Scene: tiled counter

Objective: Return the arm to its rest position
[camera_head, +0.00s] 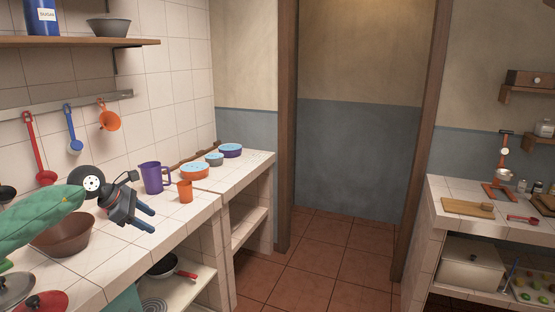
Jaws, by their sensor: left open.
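My left arm (40,217), green, comes in from the left edge above the tiled counter. Its dark left gripper (148,219) with blue fingers is open and empty, pointing right and slightly down over the counter's front part. The gripper is in front of a purple mug (154,178) and an orange cup (185,191), which stand on the counter; no contact is clear. A brown bowl (62,238) is below the arm and partly hidden by it. My right gripper is out of view.
Several bowls, including an orange one (194,171), stand farther along the counter. Lids (45,303) lie at the lower left. Utensils hang on a wall rail (60,106) beneath a shelf (75,42). The floor (320,262) in the middle is clear; another counter (462,190) stands right.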

